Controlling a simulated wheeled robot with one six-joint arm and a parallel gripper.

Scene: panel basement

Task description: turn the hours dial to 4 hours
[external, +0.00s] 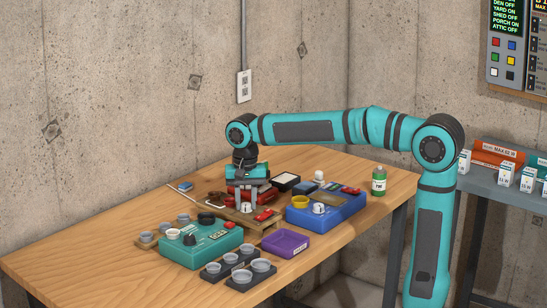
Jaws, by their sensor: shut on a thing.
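My gripper (247,207) points straight down over a low wooden board (268,224) in the middle of the table. It is shut on a small pale knob-like thing there, mostly hidden by the fingers. I cannot read any hour marks, so I cannot tell where the hours dial is set or be sure that this is it. A blue box (335,211) with a white knob (320,208) stands to the right of my gripper.
Red blocks (265,215) lie on the board close to my gripper. A purple tray (288,244) and dark racks of grey cups (241,276) stand in front. A green bottle (379,180) stands at the back right. The table's left end is clear.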

